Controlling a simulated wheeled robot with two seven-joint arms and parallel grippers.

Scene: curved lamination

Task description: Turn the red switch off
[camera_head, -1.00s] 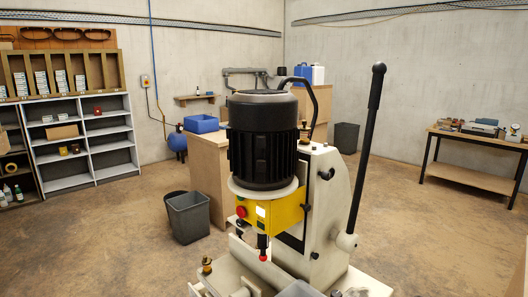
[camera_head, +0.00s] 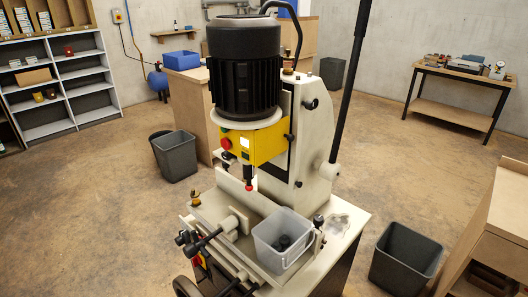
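A drill-like machine with a black motor (camera_head: 245,75) stands in the middle. Its yellow control box (camera_head: 262,146) carries a round red button (camera_head: 226,143) on the left face, with a small green part above it. A second red control on yellow (camera_head: 199,261) sits low on the machine's front left, partly hidden by handles and small in view. I cannot tell the on or off position of either control. A red-tipped spindle (camera_head: 249,187) hangs below the yellow box. Neither of my grippers is in view.
A clear plastic bin (camera_head: 283,238) with dark parts sits on the machine's table. A long black lever (camera_head: 351,80) rises at its right. Grey bins stand on the floor at left (camera_head: 175,157) and right (camera_head: 404,260). A wooden cabinet (camera_head: 488,235) is at right. Floor is open at front left.

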